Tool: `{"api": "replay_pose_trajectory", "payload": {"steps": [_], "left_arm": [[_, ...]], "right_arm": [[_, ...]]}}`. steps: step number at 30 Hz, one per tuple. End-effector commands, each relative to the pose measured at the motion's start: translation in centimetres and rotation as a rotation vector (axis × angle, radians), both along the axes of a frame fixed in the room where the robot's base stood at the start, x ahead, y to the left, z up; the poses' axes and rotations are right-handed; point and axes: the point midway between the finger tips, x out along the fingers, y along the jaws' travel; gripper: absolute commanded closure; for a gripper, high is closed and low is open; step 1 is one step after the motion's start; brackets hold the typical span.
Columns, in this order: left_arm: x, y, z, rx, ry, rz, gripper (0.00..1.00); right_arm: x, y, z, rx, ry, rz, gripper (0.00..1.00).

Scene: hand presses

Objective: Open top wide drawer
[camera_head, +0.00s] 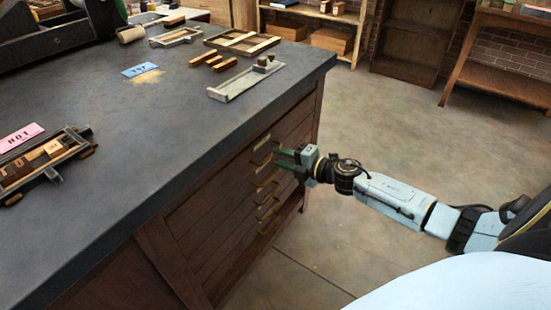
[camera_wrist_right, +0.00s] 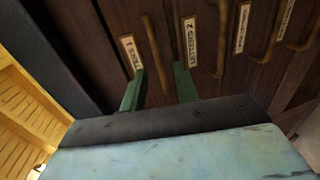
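The top wide drawer (camera_head: 250,152) is the uppermost of a stack of wide wooden drawers under the dark worktop and looks flush with the front. Its label marked 1 (camera_wrist_right: 131,55) and its brass handle (camera_wrist_right: 152,45) show in the right wrist view. My right gripper (camera_head: 280,158) is at the drawer front near the top handles. In the wrist view its two green fingers (camera_wrist_right: 158,76) are apart, with the handle of drawer 1 in line between them; I cannot tell whether they touch it. My left gripper is not in view.
Lower drawers with brass handles (camera_head: 266,211) sit beneath. The dark worktop (camera_head: 130,120) overhangs the drawers and holds trays, wood strips, a blue card (camera_head: 140,70) and a pink card (camera_head: 19,137). The floor (camera_head: 390,130) right of the cabinet is clear; wooden shelves stand behind.

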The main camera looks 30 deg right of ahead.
Motion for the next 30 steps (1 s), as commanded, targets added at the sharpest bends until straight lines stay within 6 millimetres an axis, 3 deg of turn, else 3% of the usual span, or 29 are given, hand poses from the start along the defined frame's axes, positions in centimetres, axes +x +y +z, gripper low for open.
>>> {"api": "replay_pose_trajectory", "payload": {"steps": [7, 18, 25, 30], "left_arm": [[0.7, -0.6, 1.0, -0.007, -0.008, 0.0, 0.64], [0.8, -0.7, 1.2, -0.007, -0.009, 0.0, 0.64], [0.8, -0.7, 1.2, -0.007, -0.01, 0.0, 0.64], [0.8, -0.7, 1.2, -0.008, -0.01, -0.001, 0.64]], "right_arm": [[2.2, 0.9, -0.5, 0.001, -0.001, -0.001, 0.7], [2.5, 1.0, -0.6, 0.0, 0.001, 0.0, 0.7], [2.5, 1.0, -0.6, -0.001, 0.001, -0.001, 1.0], [2.5, 1.0, -0.6, -0.001, 0.001, -0.001, 1.0]]}}
